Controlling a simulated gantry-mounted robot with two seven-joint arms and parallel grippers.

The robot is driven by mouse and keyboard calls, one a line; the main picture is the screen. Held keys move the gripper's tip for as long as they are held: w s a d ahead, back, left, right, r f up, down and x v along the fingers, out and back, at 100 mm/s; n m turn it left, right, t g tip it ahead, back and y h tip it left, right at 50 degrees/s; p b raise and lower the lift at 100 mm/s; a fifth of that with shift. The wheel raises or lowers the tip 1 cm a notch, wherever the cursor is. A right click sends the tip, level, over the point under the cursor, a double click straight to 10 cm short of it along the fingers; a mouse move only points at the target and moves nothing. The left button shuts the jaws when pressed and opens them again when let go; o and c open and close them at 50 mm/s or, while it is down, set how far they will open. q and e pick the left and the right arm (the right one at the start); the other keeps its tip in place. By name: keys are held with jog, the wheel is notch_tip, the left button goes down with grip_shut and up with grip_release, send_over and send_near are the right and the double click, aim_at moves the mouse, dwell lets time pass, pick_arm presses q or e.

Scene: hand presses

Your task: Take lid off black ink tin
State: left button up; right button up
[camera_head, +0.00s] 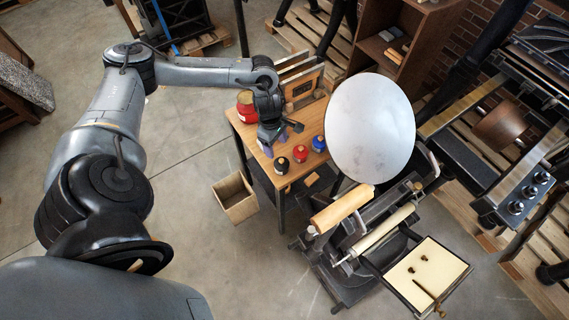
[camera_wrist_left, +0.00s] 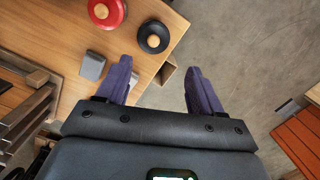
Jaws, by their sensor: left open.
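The black ink tin (camera_head: 281,165) stands upright near the front edge of the wooden table. In the left wrist view the black tin (camera_wrist_left: 153,37) shows from above, with a round wooden knob on its black lid. My left gripper (camera_head: 272,138) is just behind the tin in the head view. In the left wrist view its two purple fingers (camera_wrist_left: 160,88) are spread apart and empty. The tin lies beyond the fingertips, not touched by them. One finger is over the tabletop, the other over the floor beyond the table edge. My right gripper is not in view.
A red tin (camera_head: 300,153) and a blue tin (camera_head: 318,144) stand beside the black one. A larger red can (camera_head: 245,104) is at the table's left. A grey block (camera_wrist_left: 93,65) lies near the left finger. An open box (camera_head: 236,196) stands on the floor; a press (camera_head: 350,230) is at right.

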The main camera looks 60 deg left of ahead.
pick_arm(q)
send_over(280, 159)
jog(key=shift+s+f, duration=0.1)
jog(key=shift+f, duration=2.5)
jog(key=shift+w+d+f+p, duration=0.1)
jog(key=shift+f+p, duration=0.15)
jog(key=shift+f, duration=0.95)
jog(key=shift+w+d+f+p, duration=0.1)
jog(key=shift+f+p, duration=0.1)
jog(key=shift+f, duration=1)
jog(key=shift+s, duration=0.1)
grip_shut()
jog(key=shift+a+f, duration=0.1)
